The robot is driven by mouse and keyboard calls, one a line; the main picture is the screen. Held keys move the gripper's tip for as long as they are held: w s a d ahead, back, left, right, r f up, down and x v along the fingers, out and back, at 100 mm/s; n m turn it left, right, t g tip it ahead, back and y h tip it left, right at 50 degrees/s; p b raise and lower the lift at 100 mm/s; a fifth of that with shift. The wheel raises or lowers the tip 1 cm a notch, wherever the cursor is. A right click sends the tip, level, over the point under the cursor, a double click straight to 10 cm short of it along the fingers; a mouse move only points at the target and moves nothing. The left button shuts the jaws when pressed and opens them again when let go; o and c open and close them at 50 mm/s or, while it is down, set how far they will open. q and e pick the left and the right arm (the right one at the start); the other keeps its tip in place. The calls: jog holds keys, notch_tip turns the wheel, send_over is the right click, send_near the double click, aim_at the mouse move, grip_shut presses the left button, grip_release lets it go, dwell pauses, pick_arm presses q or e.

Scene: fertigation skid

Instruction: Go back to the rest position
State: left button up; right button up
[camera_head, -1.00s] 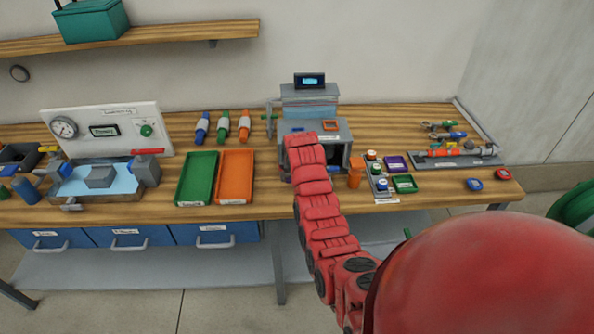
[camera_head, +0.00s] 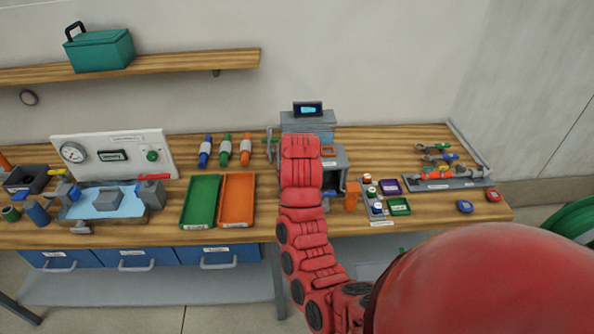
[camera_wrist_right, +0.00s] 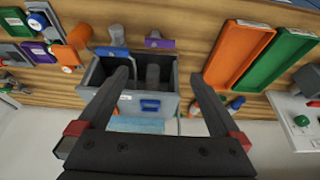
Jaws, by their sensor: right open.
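My right arm (camera_head: 302,205) reaches up from the lower right in the head view, in front of the grey machine (camera_head: 333,156) on the bench. Its gripper is hidden there behind the arm. In the wrist view my right gripper (camera_wrist_right: 161,82) is open, its two dark fingers spread and nothing held between them. The grey machine's open bay (camera_wrist_right: 92,78), with a grey cylinder (camera_wrist_right: 152,76) inside, shows beyond and between the fingers. My left gripper is in neither current view.
A green tray (camera_head: 200,202) and an orange tray (camera_head: 237,200) lie left of the machine. An orange cylinder (camera_head: 351,196) and a small rack (camera_head: 374,206) stand to its right. A wooden shelf (camera_head: 180,63) hangs above the bench.

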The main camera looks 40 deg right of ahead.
jog(key=shift+s+a+r, duration=0.1)
jog(key=shift+s+r, duration=0.1)
jog(key=shift+r, duration=0.3)
jog(key=shift+w+f, duration=0.1)
jog(key=shift+f, duration=0.05)
